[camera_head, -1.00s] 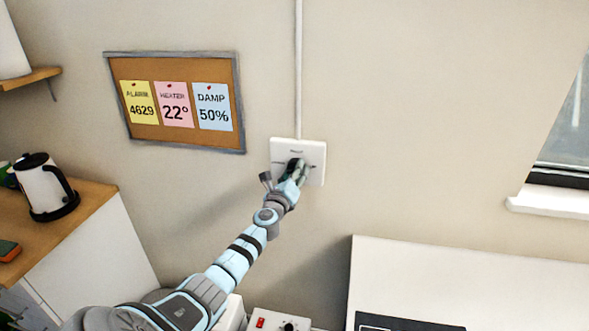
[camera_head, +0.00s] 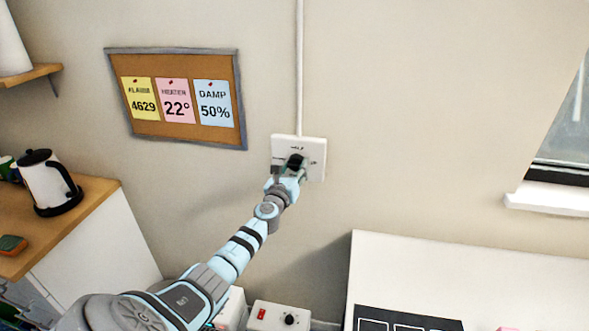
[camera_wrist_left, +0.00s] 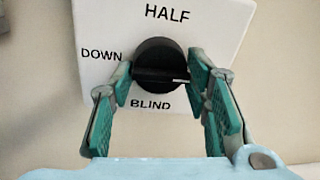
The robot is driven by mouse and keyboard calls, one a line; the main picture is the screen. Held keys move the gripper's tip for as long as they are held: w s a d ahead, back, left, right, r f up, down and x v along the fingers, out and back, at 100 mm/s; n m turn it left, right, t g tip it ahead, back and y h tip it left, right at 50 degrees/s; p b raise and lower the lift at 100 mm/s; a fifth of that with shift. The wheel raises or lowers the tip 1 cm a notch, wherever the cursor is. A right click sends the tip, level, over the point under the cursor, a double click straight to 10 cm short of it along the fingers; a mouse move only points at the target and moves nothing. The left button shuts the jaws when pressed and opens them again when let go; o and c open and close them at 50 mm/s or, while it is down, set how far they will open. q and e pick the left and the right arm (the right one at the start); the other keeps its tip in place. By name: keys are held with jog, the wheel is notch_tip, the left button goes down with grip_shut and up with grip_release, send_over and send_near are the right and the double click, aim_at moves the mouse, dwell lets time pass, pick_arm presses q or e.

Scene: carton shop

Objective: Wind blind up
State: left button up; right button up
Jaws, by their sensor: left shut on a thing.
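A white square switch plate (camera_head: 314,149) is fixed to the wall, with a black round knob (camera_head: 295,160) at its middle. The left wrist view shows the plate (camera_wrist_left: 215,20) with HALF at the top, DOWN at the left and BLIND below the knob (camera_wrist_left: 158,58). The knob's white mark points right, toward a spot hidden by a finger. My left gripper (camera_head: 290,170) is shut on the knob, with one green-padded finger on each side in the left wrist view (camera_wrist_left: 160,82). My right gripper is not in view. No blind is visible.
A window (camera_head: 567,125) with a white sill (camera_head: 545,198) is at the right. A corkboard (camera_head: 150,65) hangs left of the plate. A kettle (camera_head: 45,185) stands on the wooden counter (camera_head: 90,200). A box with a red switch (camera_head: 275,317) is below.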

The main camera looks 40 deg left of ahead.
pick_arm(q)
jog(key=shift+r, duration=0.2)
jog(key=o, duration=1.2)
jog(key=shift+f, duration=0.1)
jog(key=shift+c, duration=0.2)
jog(key=v, duration=1.2)
